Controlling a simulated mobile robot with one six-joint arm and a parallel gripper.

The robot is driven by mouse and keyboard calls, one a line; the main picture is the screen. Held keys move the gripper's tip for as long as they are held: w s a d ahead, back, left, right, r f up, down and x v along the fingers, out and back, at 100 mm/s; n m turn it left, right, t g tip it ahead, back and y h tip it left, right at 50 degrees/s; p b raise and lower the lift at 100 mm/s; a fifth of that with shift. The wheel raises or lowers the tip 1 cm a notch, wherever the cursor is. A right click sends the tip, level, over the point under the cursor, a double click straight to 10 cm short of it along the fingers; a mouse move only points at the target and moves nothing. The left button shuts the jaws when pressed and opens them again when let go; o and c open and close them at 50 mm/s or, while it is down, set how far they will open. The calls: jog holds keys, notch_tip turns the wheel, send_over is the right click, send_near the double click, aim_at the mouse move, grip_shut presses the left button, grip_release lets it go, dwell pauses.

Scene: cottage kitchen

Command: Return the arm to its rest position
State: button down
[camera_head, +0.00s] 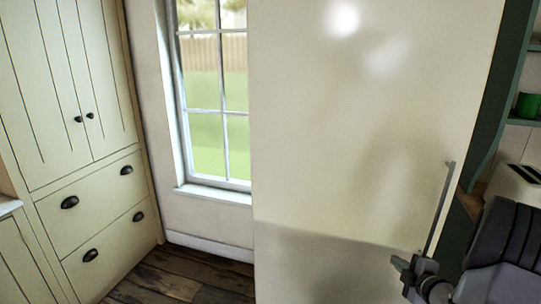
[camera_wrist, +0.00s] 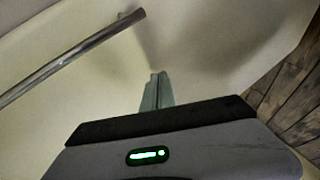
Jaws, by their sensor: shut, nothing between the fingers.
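My gripper (camera_head: 402,264) is low at the right in the head view, in front of a large cream door and close to the lower end of its bar handle (camera_head: 440,210). In the wrist view the fingers (camera_wrist: 155,90) are together with nothing between them. They point toward the cream door surface (camera_wrist: 215,45). The handle (camera_wrist: 75,55) runs along the upper left there, apart from the fingers. My arm comes in from the lower right of the head view.
A cream cabinet (camera_head: 95,170) with drawers stands at the left, and a window (camera_head: 212,90) is behind the door. Green shelves with a green cup (camera_head: 528,105) and a toaster-like appliance (camera_head: 515,185) are at the right. Wooden floor (camera_head: 185,275) shows at the lower left.

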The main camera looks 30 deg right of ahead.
jog(key=w+a+r+m+g+h, duration=0.1)
jog(key=w+a+r+m+g, duration=0.1)
jog(key=w+a+r+m, duration=0.4)
jog(key=w+a+r+m+g, duration=0.1)
jog(key=a+r+m, duration=0.1)
jog(key=a+r, duration=0.7)
jog(key=s+a+m+g+y, duration=0.1)
jog(key=s+a, duration=0.4)
jog(key=a, duration=0.7)
jog(key=s+a+m+g+y, duration=0.1)
jog(key=s+a+m+y, duration=0.2)
jog(key=a, duration=0.9)
jog(key=s+a+m+g+y, duration=0.1)
jog(key=s+a+y, duration=0.3)
jog(key=s+a, duration=0.5)
jog(key=a+m, duration=0.1)
jog(key=a, duration=0.2)
jog(key=shift+s+m+g, duration=0.2)
jog(key=shift+m+g, duration=0.2)
jog(key=shift+f, duration=0.1)
